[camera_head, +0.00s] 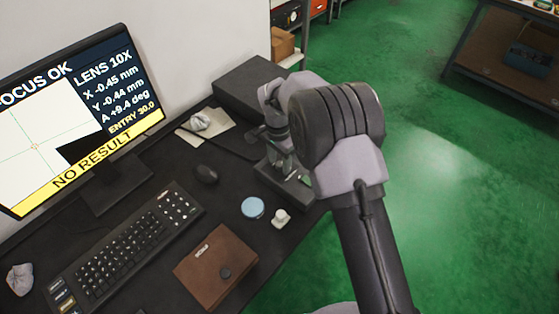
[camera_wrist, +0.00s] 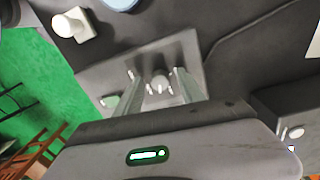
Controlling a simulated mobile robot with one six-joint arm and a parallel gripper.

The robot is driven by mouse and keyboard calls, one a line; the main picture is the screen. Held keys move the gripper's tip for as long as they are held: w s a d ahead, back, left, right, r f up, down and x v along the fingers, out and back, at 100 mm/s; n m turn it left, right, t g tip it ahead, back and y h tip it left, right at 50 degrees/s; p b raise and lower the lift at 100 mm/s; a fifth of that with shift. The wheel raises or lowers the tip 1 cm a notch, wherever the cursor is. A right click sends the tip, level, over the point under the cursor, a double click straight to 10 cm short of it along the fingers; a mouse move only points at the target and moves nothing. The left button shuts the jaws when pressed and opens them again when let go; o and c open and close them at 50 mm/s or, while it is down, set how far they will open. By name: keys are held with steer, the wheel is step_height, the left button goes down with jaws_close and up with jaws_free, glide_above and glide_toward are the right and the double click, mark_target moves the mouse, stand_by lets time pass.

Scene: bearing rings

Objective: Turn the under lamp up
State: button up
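In the wrist view, a small round grey knob (camera_wrist: 160,83) with pale marks around it sits on a grey base plate (camera_wrist: 188,48). My gripper (camera_wrist: 157,76) is over this plate, its two fingers apart, one on each side of the knob. Gaps show between knob and fingers; I cannot tell their height above it. In the head view, the dark microscope-like instrument (camera_head: 278,148) and its base (camera_head: 272,178) are partly hidden behind my arm. The monitor (camera_head: 85,110) shows a mostly white picture with a dark wedge, "FOCUS OK", "LENS 10X" and "NO RESULT".
On the black desk are a keyboard (camera_head: 125,245), a mouse (camera_head: 207,174), a brown case (camera_head: 208,270), a blue disc (camera_head: 252,207) and a small white piece (camera_head: 281,218). A dark box (camera_head: 250,88) stands behind the instrument. Green floor (camera_head: 450,180) is open at right.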

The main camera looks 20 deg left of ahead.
mark_target(278, 163)
step_height(278, 163, up, 18)
steer(key=p, duration=0.6)
steer(key=shift+w+a+f, duration=0.15)
steer(key=shift+a+f, duration=0.1)
